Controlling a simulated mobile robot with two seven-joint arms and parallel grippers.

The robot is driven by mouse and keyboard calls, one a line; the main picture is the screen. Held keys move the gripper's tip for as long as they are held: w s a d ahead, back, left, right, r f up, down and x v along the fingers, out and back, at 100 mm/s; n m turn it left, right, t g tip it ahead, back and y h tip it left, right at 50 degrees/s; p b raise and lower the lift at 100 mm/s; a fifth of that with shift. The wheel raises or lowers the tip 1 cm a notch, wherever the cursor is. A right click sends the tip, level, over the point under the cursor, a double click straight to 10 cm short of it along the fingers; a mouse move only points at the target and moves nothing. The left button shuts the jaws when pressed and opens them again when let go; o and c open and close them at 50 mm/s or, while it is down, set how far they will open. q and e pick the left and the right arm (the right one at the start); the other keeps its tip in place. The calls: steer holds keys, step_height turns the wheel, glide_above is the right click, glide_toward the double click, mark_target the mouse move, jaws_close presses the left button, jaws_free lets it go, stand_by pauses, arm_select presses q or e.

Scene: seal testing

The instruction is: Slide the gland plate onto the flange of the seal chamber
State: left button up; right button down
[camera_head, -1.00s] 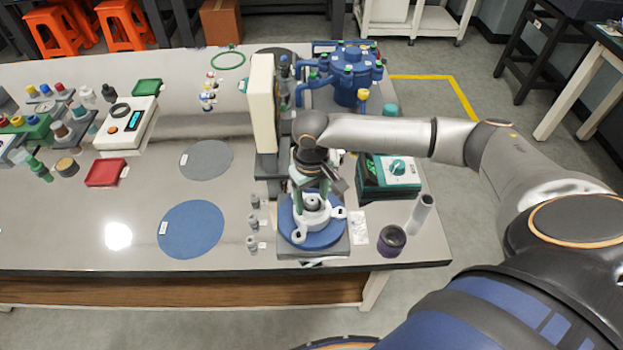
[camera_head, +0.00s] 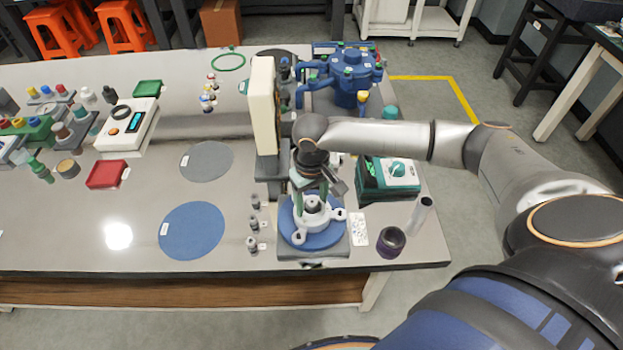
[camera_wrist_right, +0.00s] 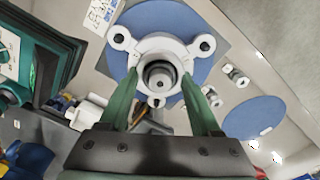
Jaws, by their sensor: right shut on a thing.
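The gland plate (camera_head: 318,222) is a white ring with rounded ears and a central bore. It is over the blue flange of the seal chamber (camera_head: 322,243), which stands on a grey base near the table's front edge. In the right wrist view the plate (camera_wrist_right: 160,48) overlaps the blue disc (camera_wrist_right: 205,18), and a grey round part (camera_wrist_right: 159,79) shows inside the bore. I cannot tell whether plate and flange touch. My right gripper (camera_wrist_right: 158,88) points down with its green fingers shut on the plate. My left gripper is not in view.
A cream upright block (camera_head: 263,105) stands just behind and left. A green-and-white device (camera_head: 390,175), a purple cup (camera_head: 391,241) and a grey cylinder (camera_head: 420,214) are on the right. Small grey fittings (camera_head: 254,222) line the left side. A blue mat (camera_head: 192,231) lies clear.

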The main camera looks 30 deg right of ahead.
stand_by(0.8)
jaws_free()
steer(key=shift+f, duration=0.1)
step_height(320, 180, up, 4)
steer(key=p, duration=0.5)
steer(key=shift+f, duration=0.1)
steer(key=shift+r+b, duration=0.25)
steer(key=shift+b, duration=0.05)
steer(key=shift+r, duration=2.4)
